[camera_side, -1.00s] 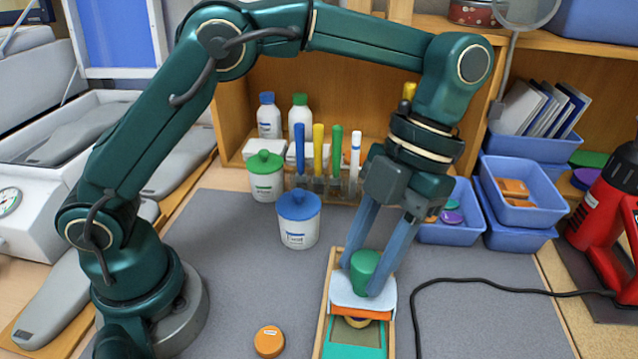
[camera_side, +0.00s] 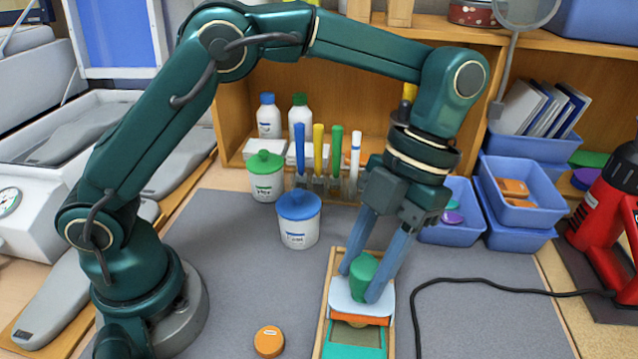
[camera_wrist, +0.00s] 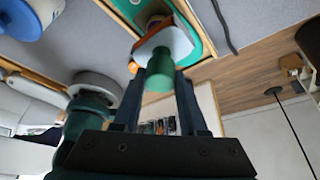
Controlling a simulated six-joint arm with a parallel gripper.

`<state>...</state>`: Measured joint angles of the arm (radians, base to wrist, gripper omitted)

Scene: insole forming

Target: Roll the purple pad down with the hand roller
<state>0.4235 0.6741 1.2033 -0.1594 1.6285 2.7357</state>
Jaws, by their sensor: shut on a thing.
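The hand roller (camera_side: 358,294) has a green handle (camera_side: 362,268), a pale blue-white body and an orange lower part. It sits over a narrow wooden tray (camera_side: 325,300), near its middle. My gripper (camera_side: 362,284) points down with its two blue-grey fingers shut on the handle. In the wrist view the green handle (camera_wrist: 158,100) is between the fingers, with the white body beyond it. A teal piece (camera_side: 352,339) lies in the tray at its near end. I cannot make out a purple pad in the tray; the roller covers part of the tray.
A blue-lidded jar (camera_side: 298,220) stands left of the tray, and an orange disc (camera_side: 268,342) lies at its lower left. A black cable (camera_side: 480,282) runs on the mat to the right. Blue bins (camera_side: 520,190) stand at back right; one holds a small purple disc (camera_side: 452,217).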

